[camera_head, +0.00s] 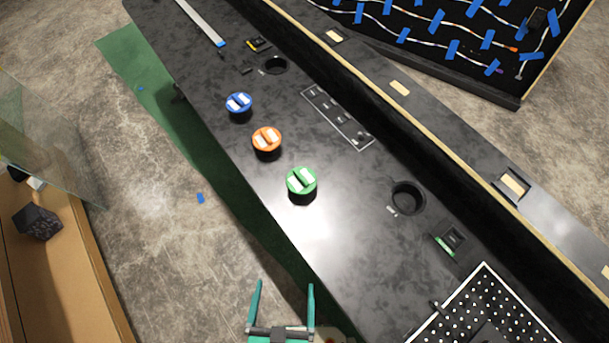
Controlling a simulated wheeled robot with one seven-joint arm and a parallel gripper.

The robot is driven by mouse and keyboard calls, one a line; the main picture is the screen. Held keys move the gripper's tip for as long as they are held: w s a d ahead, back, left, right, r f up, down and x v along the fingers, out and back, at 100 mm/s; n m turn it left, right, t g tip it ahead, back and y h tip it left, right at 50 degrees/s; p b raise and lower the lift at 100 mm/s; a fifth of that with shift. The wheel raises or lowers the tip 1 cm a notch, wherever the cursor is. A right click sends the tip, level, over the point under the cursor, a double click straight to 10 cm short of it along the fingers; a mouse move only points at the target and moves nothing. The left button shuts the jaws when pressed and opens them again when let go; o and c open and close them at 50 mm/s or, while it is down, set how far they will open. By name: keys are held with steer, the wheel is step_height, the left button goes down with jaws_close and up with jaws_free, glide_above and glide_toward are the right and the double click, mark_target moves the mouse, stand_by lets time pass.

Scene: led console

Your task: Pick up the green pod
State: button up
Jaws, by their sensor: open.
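The green pod (301,183) is a short round piece with a green top, white patches and a dark bar across it. It stands upright on the black console top (330,220), last and nearest in a row with an orange pod (267,140) and a blue pod (239,104). My gripper (284,287) is at the bottom of the view, with two teal fingers spread apart and nothing between them. It is below the green pod in the picture and clearly apart from it. Its height above the console cannot be told.
A round dark socket (407,197) is right of the green pod; another (274,65) is farther back. A perforated panel (490,312) is at lower right. A raised ledge (400,88) runs along the console's far side. The top around the green pod is mostly clear.

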steer(key=a+f+m+g, duration=0.2)
steer(key=a+f+g, duration=0.1)
steer(key=a+f, duration=0.3)
steer(key=w+a+m+g, duration=0.2)
steer(key=w+a+g, duration=0.2)
steer(key=w+a, duration=0.7)
steer(key=w+d+r+m+g, duration=0.2)
steer(key=w+r, duration=0.3)
steer(key=w, duration=0.5)
steer(key=m+g, duration=0.4)
glide_toward(302, 177)
steer(key=shift+y, duration=0.4)
steer(key=f, duration=0.4)
steer(key=shift+s+d+f, duration=0.25)
steer(key=shift+f, duration=0.1)
steer(key=f, duration=0.4)
steer(key=shift+w+f, duration=0.25)
steer(key=shift+f, duration=0.15)
steer(key=shift+a+f, duration=0.1)
steer(key=shift+f, duration=0.3)
steer(key=shift+s, duration=0.1)
steer(key=c, duration=1.1)
